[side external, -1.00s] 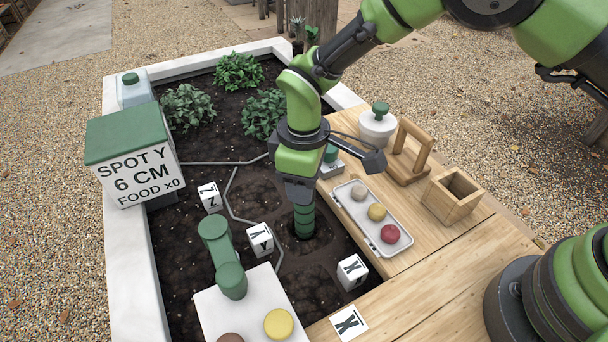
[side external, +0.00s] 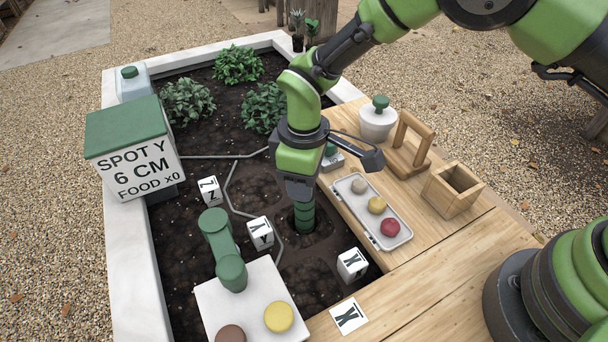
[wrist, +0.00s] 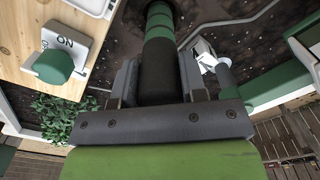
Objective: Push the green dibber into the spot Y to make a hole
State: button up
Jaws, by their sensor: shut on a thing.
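My gripper (side external: 298,196) is shut on the upper part of the green dibber (side external: 304,216), which stands upright with its lower end in dark soil inside a shallow round hollow. The wrist view shows the dibber (wrist: 160,35) with green bands and a dark grip between my gripper's jaws (wrist: 158,85). Its tip is hidden. The Y marker cube (side external: 261,232) stands just left of the hollow. A sign box (side external: 140,172) with a green lid reads "SPOT Y 6 CM FOOD x0".
A Z cube (side external: 210,191) and an X cube (side external: 351,264) stand in the bed. A tray (side external: 404,232) with coloured balls, a white pot (side external: 378,124) and a wooden box (side external: 437,199) sit on the boards at right. A green-handled stand (side external: 245,300) is at the front. Leafy plants (side external: 188,102) grow behind.

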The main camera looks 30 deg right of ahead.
jog(key=shift+f, duration=0.8)
dwell(1.4)
jog(key=shift+f, duration=0.7)
